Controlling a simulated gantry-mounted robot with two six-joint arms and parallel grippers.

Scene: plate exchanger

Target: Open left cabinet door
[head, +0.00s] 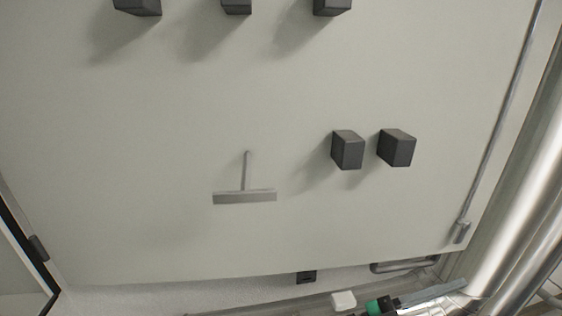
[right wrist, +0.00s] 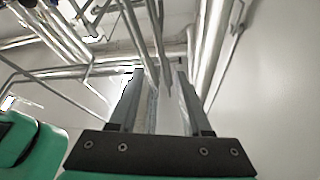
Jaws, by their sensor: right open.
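A black-edged frame with a pale panel (head: 15,265) is cut off at the lower left of the head view. It may be the left cabinet door, but I cannot tell. A small dark fitting (head: 38,248) sits on its edge. My right gripper (right wrist: 160,74) shows in the right wrist view with its two fingers apart and nothing between them. It points toward pipes and is not touching anything that I can see. My left gripper is in neither view.
A large pale grey panel (head: 150,130) fills most of the head view. Dark blocks (head: 348,150) and a grey T-shaped fitting (head: 245,196) stick out from it. Metal pipes (head: 520,200) run along the right side and also show in the right wrist view (right wrist: 205,50).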

